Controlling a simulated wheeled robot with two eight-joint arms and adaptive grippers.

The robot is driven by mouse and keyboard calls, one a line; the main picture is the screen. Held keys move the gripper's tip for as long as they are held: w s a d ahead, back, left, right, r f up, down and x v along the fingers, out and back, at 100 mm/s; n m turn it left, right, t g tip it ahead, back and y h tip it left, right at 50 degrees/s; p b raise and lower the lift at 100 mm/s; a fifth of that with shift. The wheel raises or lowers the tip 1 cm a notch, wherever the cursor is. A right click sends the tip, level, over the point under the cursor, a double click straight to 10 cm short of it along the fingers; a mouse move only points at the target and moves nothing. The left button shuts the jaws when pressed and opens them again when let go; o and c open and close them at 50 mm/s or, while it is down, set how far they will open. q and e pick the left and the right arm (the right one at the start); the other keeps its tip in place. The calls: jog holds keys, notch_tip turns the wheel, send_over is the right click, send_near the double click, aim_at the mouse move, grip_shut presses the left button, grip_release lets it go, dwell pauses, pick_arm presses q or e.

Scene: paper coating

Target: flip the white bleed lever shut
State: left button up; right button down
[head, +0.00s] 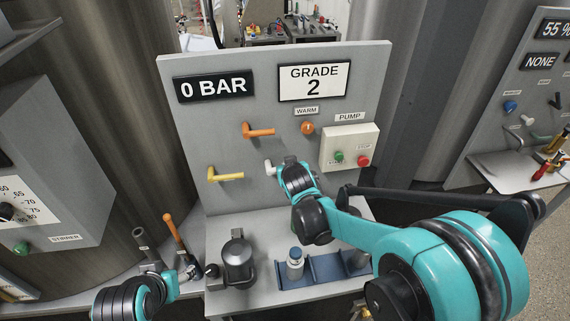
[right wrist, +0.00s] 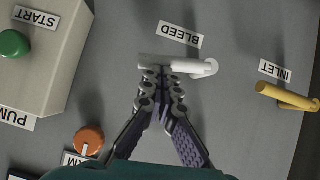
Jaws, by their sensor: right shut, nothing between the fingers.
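The white bleed lever (right wrist: 195,68) sits under the BLEED label (right wrist: 180,35) in the right wrist view, which shows the panel upside down. Its pivot is at the right and its handle lies roughly level to the left. My right gripper (right wrist: 160,78) is shut and empty, its fingertips at the handle and covering part of it; I cannot tell whether they touch. In the head view, only the left end of the white lever (head: 269,167) shows, and my right wrist hides the rest and the fingers.
A yellow inlet lever (head: 225,174) and an orange lever (head: 258,132) are nearby. An orange warm knob (head: 307,128) and the pump box (head: 349,146) are to the right. A blue rack (head: 322,272) and a dark grey pot (head: 238,262) stand on the shelf below.

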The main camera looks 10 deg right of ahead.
jog(key=shift+d+f, duration=0.2)
jog(key=shift+f, duration=0.25)
dwell(0.5)
jog(key=r+p+v, duration=0.1)
jog(key=p+v, duration=0.1)
jog(key=v, duration=0.4)
jog(key=w+d+r+p+v, duration=0.1)
jog(key=p+v, duration=0.2)
jog(key=v, duration=0.3)
jog(key=shift+a+r, duration=0.3)
jog(key=shift+r, duration=0.15)
